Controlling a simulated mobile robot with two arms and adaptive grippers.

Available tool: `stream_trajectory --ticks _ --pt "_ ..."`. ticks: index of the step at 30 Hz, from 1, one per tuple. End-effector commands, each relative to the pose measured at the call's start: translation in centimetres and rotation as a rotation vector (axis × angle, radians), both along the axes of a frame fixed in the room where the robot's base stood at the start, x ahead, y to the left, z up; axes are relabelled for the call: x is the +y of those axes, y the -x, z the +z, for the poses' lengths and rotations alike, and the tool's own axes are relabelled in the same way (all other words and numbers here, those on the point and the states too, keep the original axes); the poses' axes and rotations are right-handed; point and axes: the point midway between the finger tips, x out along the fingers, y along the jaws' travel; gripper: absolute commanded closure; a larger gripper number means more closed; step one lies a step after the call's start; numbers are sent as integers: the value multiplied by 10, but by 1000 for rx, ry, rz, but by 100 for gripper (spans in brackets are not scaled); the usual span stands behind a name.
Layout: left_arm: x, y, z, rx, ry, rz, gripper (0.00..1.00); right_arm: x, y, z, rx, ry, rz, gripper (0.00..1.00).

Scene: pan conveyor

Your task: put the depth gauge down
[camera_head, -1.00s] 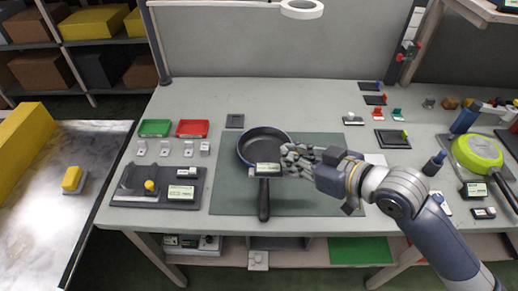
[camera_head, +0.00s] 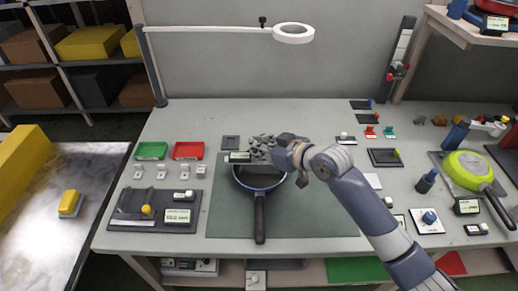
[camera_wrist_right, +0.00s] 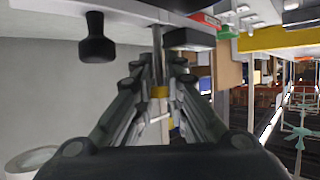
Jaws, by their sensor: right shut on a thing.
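The depth gauge (camera_head: 239,157), a small dark bar with a pale display, is held level at the fingertips of my right gripper (camera_head: 260,149). The gripper is shut on it, above the far rim of the dark blue frying pan (camera_head: 259,188). In the right wrist view, my right gripper's fingers (camera_wrist_right: 158,95) close together around a thin metal part (camera_wrist_right: 157,55). The gauge's body is hard to make out there. A small dark square pad (camera_head: 231,142) lies just beyond the gauge. My left gripper is not in view.
The pan rests on a green mat (camera_head: 310,222), its handle toward the front edge. Green (camera_head: 151,150) and red (camera_head: 188,150) trays and a dark fixture board (camera_head: 130,222) stand left. A ring lamp (camera_head: 293,33) hangs above. A lime pan (camera_head: 468,166) is at right.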

Motion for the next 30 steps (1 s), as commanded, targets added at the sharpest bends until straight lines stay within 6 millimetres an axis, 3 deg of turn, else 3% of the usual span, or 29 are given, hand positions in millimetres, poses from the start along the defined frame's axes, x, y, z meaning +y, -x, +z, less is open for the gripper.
stream_trajectory --ticks 4,15,16,19,30 --pt "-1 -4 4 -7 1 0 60 0 0 -18 1 -1 -1 100" --pt "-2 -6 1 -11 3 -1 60 0 0 -23 -1 -1 0 100" --pt "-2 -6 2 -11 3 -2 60 0 0 -23 1 -1 0 85" --pt "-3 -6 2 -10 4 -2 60 0 0 -23 1 0 0 66" --pt "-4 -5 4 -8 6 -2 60 0 0 -19 0 0 0 66"
